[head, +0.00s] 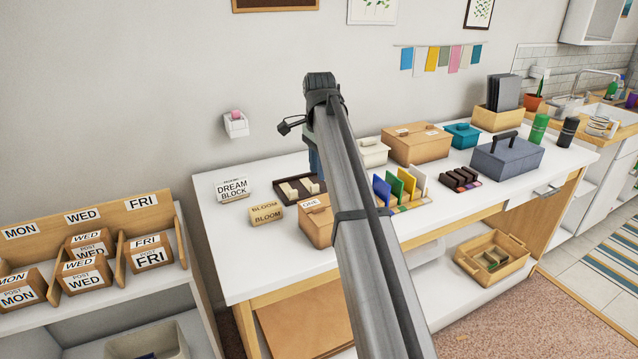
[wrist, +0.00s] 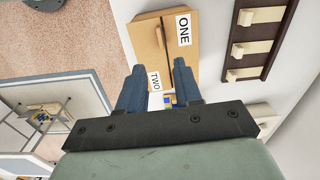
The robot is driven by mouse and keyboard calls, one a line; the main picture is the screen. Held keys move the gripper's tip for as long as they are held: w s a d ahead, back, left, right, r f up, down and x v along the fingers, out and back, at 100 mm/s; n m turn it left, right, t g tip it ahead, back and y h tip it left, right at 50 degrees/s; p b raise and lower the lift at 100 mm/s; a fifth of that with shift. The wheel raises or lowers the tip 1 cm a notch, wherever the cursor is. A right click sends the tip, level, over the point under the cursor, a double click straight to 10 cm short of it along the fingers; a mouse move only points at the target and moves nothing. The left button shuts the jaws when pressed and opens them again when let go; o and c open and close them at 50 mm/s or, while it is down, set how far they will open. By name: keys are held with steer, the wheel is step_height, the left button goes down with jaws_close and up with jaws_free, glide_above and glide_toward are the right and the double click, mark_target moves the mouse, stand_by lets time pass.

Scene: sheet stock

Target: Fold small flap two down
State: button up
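The tan cardboard box (head: 317,228) stands near the table's front edge, with a white ONE label on top; my arm hides its right part in the head view. In the wrist view the box (wrist: 201,52) shows the ONE label (wrist: 183,29) and a small raised tab on its top. The TWO label (wrist: 153,80) shows between my fingers, on the side nearer my gripper; how far its flap is tilted is unclear. My gripper (wrist: 158,68) is open, its blue fingers apart with nothing visibly held. In the head view my arm mostly hides the gripper.
The table's front left (head: 235,270) is clear.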

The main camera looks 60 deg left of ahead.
steer(key=shift+r, duration=1.7)
